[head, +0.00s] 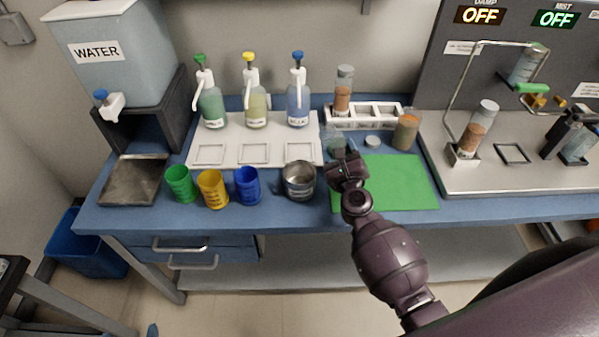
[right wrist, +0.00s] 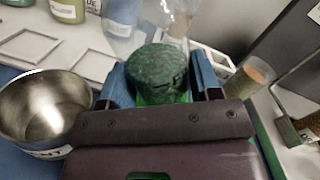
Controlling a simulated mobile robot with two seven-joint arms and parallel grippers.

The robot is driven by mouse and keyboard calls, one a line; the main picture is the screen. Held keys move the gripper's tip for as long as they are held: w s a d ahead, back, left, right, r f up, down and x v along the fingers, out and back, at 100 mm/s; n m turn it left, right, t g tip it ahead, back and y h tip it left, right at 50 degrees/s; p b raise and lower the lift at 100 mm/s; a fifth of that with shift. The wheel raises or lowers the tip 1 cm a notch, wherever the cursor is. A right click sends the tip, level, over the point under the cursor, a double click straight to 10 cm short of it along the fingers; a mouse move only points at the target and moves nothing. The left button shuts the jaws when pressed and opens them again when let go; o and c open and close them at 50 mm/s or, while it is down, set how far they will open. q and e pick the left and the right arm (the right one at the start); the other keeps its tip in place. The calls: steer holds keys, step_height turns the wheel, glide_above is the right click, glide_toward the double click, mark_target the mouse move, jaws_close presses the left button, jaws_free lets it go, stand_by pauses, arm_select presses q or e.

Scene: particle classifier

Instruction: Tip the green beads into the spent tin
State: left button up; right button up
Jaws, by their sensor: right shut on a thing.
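The spent tin (head: 299,181) is a round metal pot on the blue counter, left of the green mat. In the right wrist view the tin (right wrist: 42,108) stands open at the left, and its bare inside shows. My right gripper (head: 340,155) is shut on a clear jar of dark green beads (right wrist: 157,74), above the mat's back left part. The jar (head: 336,143) is partly hidden by the gripper in the head view. The tin is left of the jar, apart from it. My left gripper is not in view.
Green, yellow and blue cups (head: 212,188) stand left of the tin. Pump bottles (head: 255,108) stand on a white tray behind. A vial rack (head: 362,117), a small white lid (head: 372,141) and a brown-filled jar (head: 405,132) are behind the green mat (head: 405,188), which is largely clear.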

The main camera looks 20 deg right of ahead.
steer(key=shift+a+f+n+b, duration=0.2)
steer(key=shift+f+n+b, duration=0.15)
steer(key=shift+n, duration=0.45)
steer(key=shift+d+f+n+y+b, duration=0.2)
steer(key=shift+f+n+y+b, duration=0.15)
steer(key=shift+n, duration=0.75)
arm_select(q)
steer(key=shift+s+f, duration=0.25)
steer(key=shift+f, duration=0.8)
arm_select(e)
steer(key=shift+f+t, duration=0.1)
steer(key=shift+t, duration=0.2)
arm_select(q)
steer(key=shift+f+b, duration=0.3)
arm_select(e)
steer(key=shift+d+f+n, duration=0.25)
steer(key=shift+f+n, duration=0.1)
steer(key=shift+n, duration=0.35)
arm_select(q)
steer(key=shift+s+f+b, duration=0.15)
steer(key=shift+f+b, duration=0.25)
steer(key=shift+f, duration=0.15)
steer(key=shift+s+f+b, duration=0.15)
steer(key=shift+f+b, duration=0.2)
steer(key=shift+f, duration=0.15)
arm_select(e)
steer(key=shift+d+f+n+y, duration=0.25)
steer(key=shift+f+n, duration=0.65)
steer(key=shift+n, duration=0.1)
